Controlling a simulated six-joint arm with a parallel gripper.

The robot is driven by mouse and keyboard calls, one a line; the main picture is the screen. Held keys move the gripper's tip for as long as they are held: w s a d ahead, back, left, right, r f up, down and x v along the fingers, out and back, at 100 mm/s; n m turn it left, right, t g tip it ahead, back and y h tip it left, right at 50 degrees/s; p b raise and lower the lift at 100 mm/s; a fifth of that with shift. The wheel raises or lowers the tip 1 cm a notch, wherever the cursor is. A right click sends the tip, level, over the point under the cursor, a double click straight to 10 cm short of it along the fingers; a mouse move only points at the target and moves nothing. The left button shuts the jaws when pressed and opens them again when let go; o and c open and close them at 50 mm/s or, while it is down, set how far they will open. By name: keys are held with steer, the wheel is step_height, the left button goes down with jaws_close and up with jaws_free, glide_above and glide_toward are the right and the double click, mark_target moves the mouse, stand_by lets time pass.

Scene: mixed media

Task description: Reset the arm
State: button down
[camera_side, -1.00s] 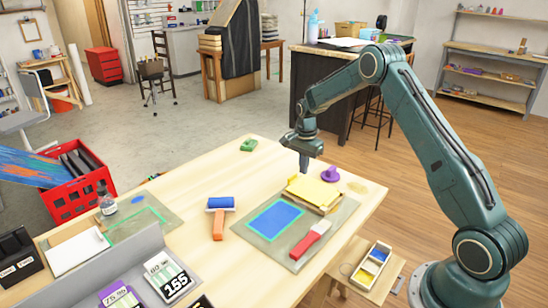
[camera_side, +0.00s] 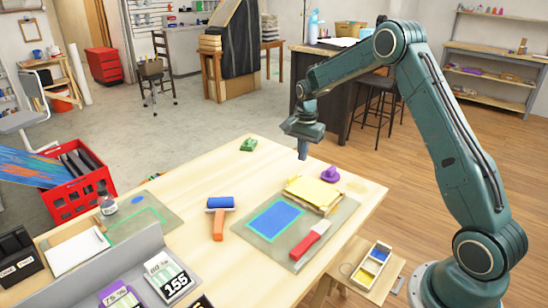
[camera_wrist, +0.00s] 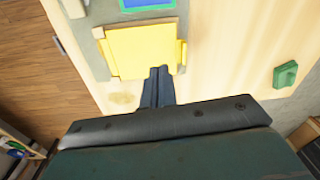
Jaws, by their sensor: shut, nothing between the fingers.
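My gripper (camera_side: 303,154) is shut and empty, held in the air above the far right part of the wooden table (camera_side: 258,187). It also shows in the wrist view (camera_wrist: 158,74), its fingers together and overlapping the near edge of the yellow sheet (camera_wrist: 143,48). In the side view the yellow sheet (camera_side: 313,191) lies on a small wooden frame on a grey mat (camera_side: 290,242), below my gripper and apart from it.
On the mat lie a blue rectangle with a green border (camera_side: 275,219) and a red-handled tool (camera_side: 310,240). A purple knob-like object (camera_side: 330,174), a blue roller (camera_side: 220,204) and a green block (camera_side: 248,145) sit nearby. A paint tray (camera_side: 372,264) stands at the lower right.

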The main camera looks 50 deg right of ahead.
steer(key=s+a+r+n+t, duration=0.1)
steer(key=s+a+r+n, duration=0.4)
steer(key=r, duration=0.4)
steer(key=s+a+r+n+t, duration=0.1)
steer(key=s+a+r+n, duration=0.2)
steer(key=s+a+r, duration=0.5)
steer(key=s+a+r+n+t, duration=0.1)
steer(key=s+a+n, duration=0.2)
steer(key=s, duration=0.6)
steer(key=s+a+n+t, duration=0.2)
steer(key=s+n, duration=0.3)
steer(key=s, duration=0.5)
steer(key=shift+a+r, duration=0.35)
steer(key=shift+a, duration=0.35)
